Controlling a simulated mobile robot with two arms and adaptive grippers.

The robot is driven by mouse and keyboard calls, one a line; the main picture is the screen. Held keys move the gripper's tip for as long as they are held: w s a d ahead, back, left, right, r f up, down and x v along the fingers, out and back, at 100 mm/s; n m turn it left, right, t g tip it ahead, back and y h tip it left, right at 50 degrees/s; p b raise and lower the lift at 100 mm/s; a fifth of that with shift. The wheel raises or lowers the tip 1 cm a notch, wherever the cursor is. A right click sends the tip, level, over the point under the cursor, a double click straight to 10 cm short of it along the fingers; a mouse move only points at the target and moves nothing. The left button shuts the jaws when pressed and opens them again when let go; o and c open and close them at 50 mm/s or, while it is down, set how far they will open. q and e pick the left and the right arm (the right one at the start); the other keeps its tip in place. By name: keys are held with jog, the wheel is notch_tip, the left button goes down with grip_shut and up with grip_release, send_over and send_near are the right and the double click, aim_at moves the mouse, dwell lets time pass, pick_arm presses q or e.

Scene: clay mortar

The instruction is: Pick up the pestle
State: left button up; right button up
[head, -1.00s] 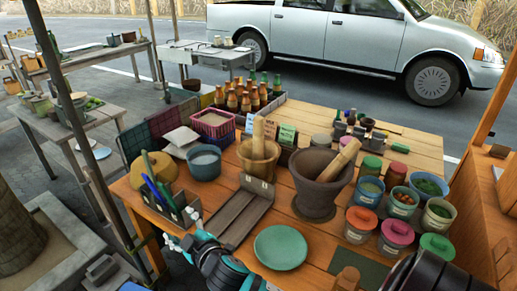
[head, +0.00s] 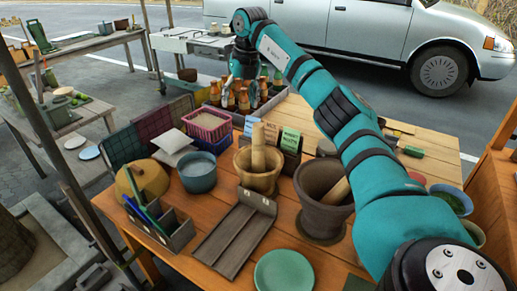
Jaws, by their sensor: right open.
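A dark clay mortar (head: 322,210) stands on the wooden table. A light wooden pestle (head: 337,192) leans in it, its upper end towards the right and partly hidden behind my right arm. A second, wooden mortar (head: 257,179) stands to its left with an upright pestle (head: 258,147) in it. My right arm crosses from the lower right to the upper left. My right gripper (head: 243,70) is open and small in view by the bottles, above and beyond both mortars, away from the pestles. My left gripper is out of view.
Bottles (head: 243,99) stand in a crate at the back. A blue-grey bucket (head: 198,172), a pink basket (head: 207,125), a grey tray (head: 236,235) and a green plate (head: 284,272) surround the mortars. My right arm covers many jars on the right.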

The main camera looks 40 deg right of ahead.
jog(key=s+d+r, duration=0.2)
jog(key=d, duration=0.1)
jog(key=m+g+h+p, duration=0.1)
send_over(258, 132)
notch_tip(258, 132, down, 4)
jog(key=f, duration=0.3)
jog(key=f+p, duration=0.1)
jog(key=f, duration=0.1)
jog(key=shift+w+d+f, duration=0.1)
jog(key=shift+d+f, duration=0.15)
jog(key=shift+f, duration=0.1)
jog(key=shift+w+f, duration=0.1)
jog(key=shift+f, duration=0.2)
jog(key=shift+d+f, duration=0.1)
jog(key=shift+f, duration=0.15)
jog(key=shift+w+d+f+p, duration=0.15)
jog(key=shift+f+p, duration=0.2)
jog(key=shift+p, duration=0.2)
jog(key=f, duration=0.2)
jog(key=f+p, duration=0.1)
jog(key=shift+w+d+f, duration=0.2)
jog(key=shift+w+f, duration=0.05)
jog(key=shift+w, duration=0.05)
jog(key=shift+f, duration=0.3)
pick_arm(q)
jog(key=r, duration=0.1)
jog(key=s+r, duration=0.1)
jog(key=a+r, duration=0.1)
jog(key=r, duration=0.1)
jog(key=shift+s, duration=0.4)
